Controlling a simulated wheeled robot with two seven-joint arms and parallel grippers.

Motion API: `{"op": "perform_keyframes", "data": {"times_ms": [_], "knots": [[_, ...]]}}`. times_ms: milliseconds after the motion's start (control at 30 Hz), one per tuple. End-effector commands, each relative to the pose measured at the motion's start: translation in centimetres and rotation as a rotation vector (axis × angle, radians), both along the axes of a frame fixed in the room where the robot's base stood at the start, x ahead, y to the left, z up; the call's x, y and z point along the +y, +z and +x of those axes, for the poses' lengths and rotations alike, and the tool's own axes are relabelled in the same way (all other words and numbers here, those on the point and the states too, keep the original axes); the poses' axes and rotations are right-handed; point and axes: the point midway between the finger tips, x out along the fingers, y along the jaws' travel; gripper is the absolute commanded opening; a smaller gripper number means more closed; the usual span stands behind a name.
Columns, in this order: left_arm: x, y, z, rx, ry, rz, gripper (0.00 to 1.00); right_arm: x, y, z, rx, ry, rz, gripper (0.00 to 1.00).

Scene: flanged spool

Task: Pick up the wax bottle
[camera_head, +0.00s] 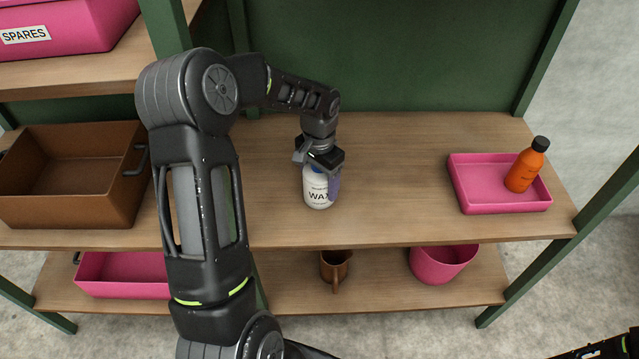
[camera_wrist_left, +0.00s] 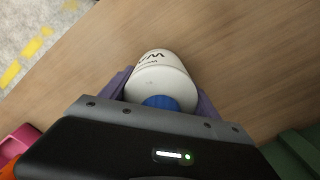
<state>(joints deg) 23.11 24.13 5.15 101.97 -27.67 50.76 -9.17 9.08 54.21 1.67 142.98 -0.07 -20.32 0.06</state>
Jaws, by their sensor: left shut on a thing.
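The wax bottle (camera_head: 318,192) is white with a blue cap and a dark WAX label. The blue cap points toward the wrist. Whether the base touches the shelf is hard to tell. My right gripper is not in view; a dark piece of arm shows at the lower right corner of the head view.
On the middle shelf (camera_head: 400,190), a brown crate (camera_head: 70,215) stands left and a pink tray (camera_head: 500,208) with an orange bottle (camera_head: 525,170) right. The lower shelf holds a pink bin (camera_head: 125,275), brown mug (camera_head: 336,265) and pink pot (camera_head: 442,263). Green posts frame the rack.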

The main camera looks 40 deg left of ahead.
Motion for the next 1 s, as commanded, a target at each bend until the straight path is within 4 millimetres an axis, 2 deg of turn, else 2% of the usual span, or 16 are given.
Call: {"op": "perform_keyframes", "data": {"times_ms": [67,433,767,1000], "knots": [[0.0,0.0,0.0,0.0,0.0,0.0,0.33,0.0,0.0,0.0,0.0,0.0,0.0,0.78],[0.0,0.0,0.0,0.0,0.0,0.0,0.03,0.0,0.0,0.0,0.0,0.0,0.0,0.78],[0.0,0.6,0.1,-0.002,0.0,0.002,0.03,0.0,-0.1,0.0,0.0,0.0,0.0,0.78],[0.0,4.0,0.2,-0.007,0.001,0.002,0.03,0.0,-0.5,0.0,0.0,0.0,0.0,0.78]]}}
